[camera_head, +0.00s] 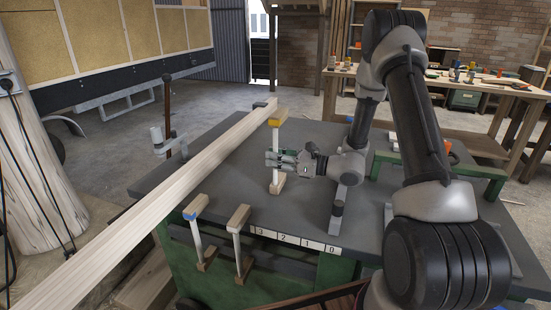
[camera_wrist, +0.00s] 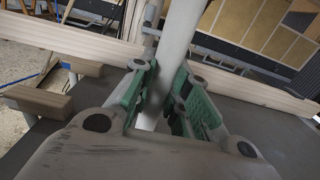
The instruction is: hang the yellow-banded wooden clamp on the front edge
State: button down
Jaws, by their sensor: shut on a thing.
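The yellow-banded wooden clamp (camera_head: 277,119) is upright over the grey bench top, with its yellow band at the upper end and a wooden block at the lower end. My gripper (camera_head: 275,160) is shut around its pale bar, which also runs between the green fingers in the wrist view (camera_wrist: 177,38). I cannot tell whether the lower block touches the bench top. The front edge (camera_head: 296,239) of the bench carries a white strip marked 3, 2, 1, 0 and lies nearer the camera than the clamp.
A blue-banded clamp (camera_head: 195,208) and a plain wooden clamp (camera_head: 239,218) hang on the front edge, left of the strip. A long timber beam (camera_head: 150,208) crosses the bench's left side. A metal clamp (camera_head: 168,138) stands beyond it.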

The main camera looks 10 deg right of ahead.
jog(key=c, duration=1.4)
grip_release()
jog(key=shift+f, duration=0.1)
